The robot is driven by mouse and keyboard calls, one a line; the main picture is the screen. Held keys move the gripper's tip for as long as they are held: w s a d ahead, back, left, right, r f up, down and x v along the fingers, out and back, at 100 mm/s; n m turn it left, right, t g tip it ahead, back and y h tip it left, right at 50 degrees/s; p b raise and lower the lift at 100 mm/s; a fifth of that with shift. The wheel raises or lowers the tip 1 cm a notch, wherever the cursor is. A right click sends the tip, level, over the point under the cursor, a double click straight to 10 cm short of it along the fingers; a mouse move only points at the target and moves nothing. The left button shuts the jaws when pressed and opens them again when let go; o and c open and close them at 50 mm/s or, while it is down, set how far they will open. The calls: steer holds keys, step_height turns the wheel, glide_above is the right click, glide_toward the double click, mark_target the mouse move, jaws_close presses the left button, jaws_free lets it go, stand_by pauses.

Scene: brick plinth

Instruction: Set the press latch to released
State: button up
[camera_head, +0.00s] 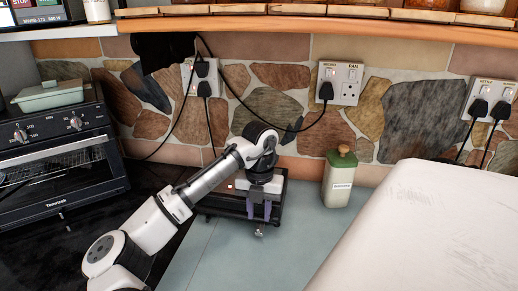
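A dark, low press (215,200) stands on the grey-green counter against the stone wall, with a small orange light near its left side. A small metal piece, which looks like the press latch (259,231), sticks out at the middle of its front edge. My gripper (259,213) points down in front of the press, its two purplish fingers apart. The fingertips are just above the metal piece in the picture; I cannot tell whether they touch it. My arm and gripper hide much of the press top. The latch's setting is too small to tell.
A toaster oven (60,165) with a green dish (48,96) on top stands at left. A large white surface (430,235) fills the lower right. Cords hang from the wall sockets (340,84). The counter (260,265) in front is clear.

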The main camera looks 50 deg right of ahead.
step_height(320, 180, up, 11)
steer(key=b, duration=0.1)
steer(key=shift+d+f, duration=0.15)
steer(key=shift+d, duration=0.15)
steer(key=shift+w, duration=0.1)
stand_by(0.3)
